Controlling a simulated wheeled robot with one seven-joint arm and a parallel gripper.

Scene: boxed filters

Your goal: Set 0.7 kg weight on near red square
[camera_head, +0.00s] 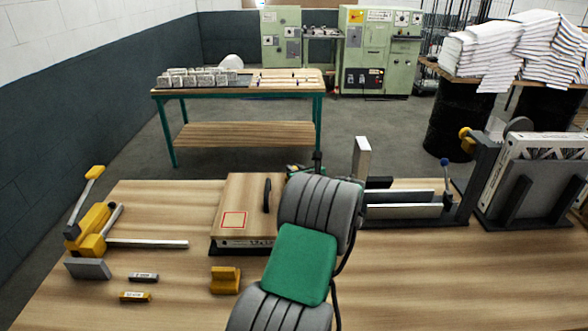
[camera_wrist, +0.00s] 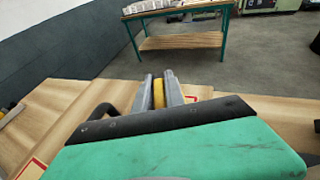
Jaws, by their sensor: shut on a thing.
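My gripper (camera_wrist: 160,92) is shut on a yellow block (camera_wrist: 158,93) in the wrist view. Only a narrow part of the block shows between the fingers, and no label on it can be read. In the head view my own arm hides the gripper and the block. A red square outline (camera_head: 234,220) lies on the left part of a wooden lid (camera_head: 245,189), left of my arm, with nothing on it. A corner of a red outline (camera_wrist: 30,169) shows at the wrist view's lower left. A bit of another red outline shows right of the fingers (camera_wrist: 192,98).
A dark handle (camera_head: 267,195) stands up from the lid. A yellow clamp tool (camera_head: 93,228), a grey block (camera_head: 88,268), a small dark labelled bar (camera_head: 143,277), a yellow labelled bar (camera_head: 135,296) and a yellow V-shaped block (camera_head: 225,281) lie at left. A metal fixture (camera_head: 400,207) stands right.

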